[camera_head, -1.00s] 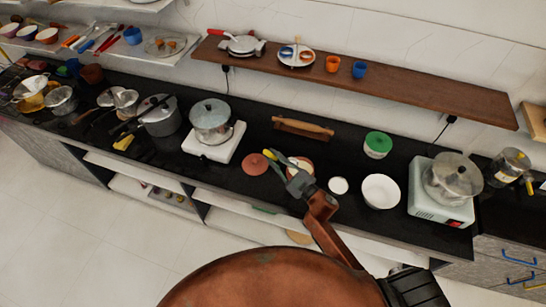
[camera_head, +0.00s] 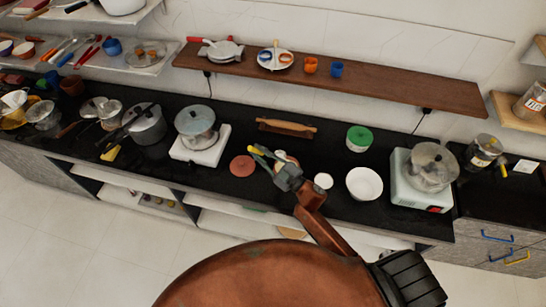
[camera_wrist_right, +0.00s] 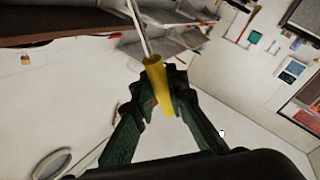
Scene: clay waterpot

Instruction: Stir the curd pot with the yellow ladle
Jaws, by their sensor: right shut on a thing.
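My right gripper (camera_head: 270,163) is over the dark counter, in front of the curd pot (camera_head: 291,159). It is shut on the yellow handle of the ladle (camera_head: 256,151). In the right wrist view the gripper (camera_wrist_right: 160,92) clamps the yellow ladle (camera_wrist_right: 157,80), whose thin metal shaft runs up out of the picture. The pot is mostly hidden behind the gripper; only a bit of its rim and pale inside shows. Whether the ladle's bowl is in the pot cannot be seen. A flat terracotta lid (camera_head: 242,166) lies left of the pot. My left gripper is not in view.
A small white bowl (camera_head: 323,181), a larger white bowl (camera_head: 364,183) and a green-lidded tub (camera_head: 359,138) stand to the right. A rolling pin (camera_head: 287,127) lies behind. A pot on a white stove (camera_head: 200,145) is left. A wooden shelf (camera_head: 380,84) hangs above.

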